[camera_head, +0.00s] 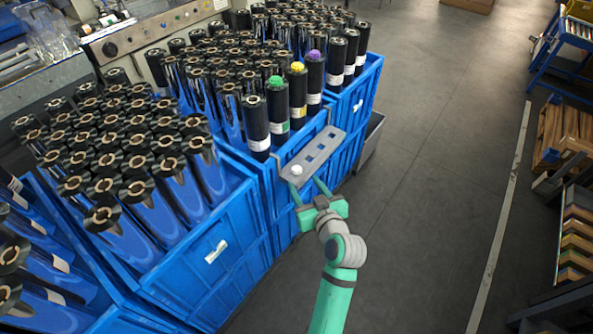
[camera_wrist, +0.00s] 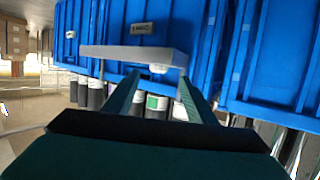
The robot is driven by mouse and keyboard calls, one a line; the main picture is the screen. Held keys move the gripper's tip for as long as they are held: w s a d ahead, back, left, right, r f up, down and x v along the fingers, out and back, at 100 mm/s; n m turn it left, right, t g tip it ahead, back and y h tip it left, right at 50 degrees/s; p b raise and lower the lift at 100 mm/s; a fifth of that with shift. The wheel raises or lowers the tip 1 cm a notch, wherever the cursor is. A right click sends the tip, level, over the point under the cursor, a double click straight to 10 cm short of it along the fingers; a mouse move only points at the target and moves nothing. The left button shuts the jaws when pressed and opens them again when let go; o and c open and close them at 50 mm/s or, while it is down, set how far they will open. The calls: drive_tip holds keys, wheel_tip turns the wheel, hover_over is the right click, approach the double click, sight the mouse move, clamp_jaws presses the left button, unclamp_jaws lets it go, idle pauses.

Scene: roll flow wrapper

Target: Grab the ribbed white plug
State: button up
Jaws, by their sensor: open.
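The white plug (camera_head: 296,170) sits at the near end of a grey holder plate (camera_head: 325,147) with several square openings. The plate is fixed at the blue crate's edge. The plug also shows in the wrist view (camera_wrist: 158,68), at the plate's edge, roughly between my finger tips; its ribs are too small to make out. My gripper (camera_head: 307,186) is open and empty, just short of the plug. Its two fingers (camera_wrist: 158,80) point at the plate, and I cannot tell whether they reach around the plug.
Dark rolls stand behind the plate, topped by a green plug (camera_head: 275,81), a yellow plug (camera_head: 297,67) and a purple plug (camera_head: 314,54). Blue crates (camera_head: 212,262) full of rolls fill the left. Grey floor (camera_head: 435,170) to the right is clear.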

sight(297, 169)
drive_tip(key=shift+r+x, duration=0.15)
drive_tip(key=shift+x, duration=1.35)
drive_tip(key=shift+r+x, duration=0.2)
drive_tip(key=shift+x, duration=1.25)
drive_tip(key=shift+w, duration=0.15)
drive_tip(key=c, duration=1.1)
